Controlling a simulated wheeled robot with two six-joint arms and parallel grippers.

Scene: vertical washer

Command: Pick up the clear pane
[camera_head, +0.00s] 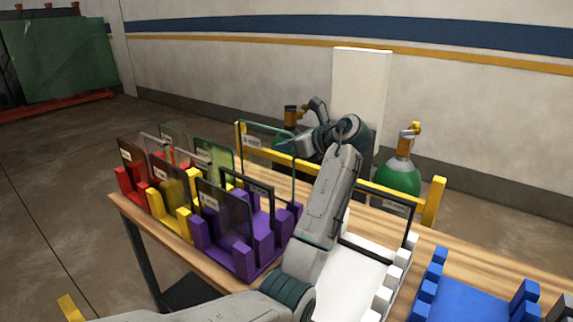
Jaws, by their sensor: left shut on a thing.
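The clear pane (268,162), see-through with thin greenish edges, stands upright above the back of the table in the head view. My left gripper (297,142) is at its upper right edge and is shut on it. The wrist hides part of the fingers. The pane's lower edge is partly hidden behind the purple rack's panes, so I cannot tell how far it is off the table. My right gripper is not in view.
Red (131,187), yellow (172,222) and purple (245,262) racks hold several tinted panes at the left. A white rack (352,277) and a blue rack (470,302) stand at the right. A yellow rail (385,189) runs behind, near a green cylinder (400,178).

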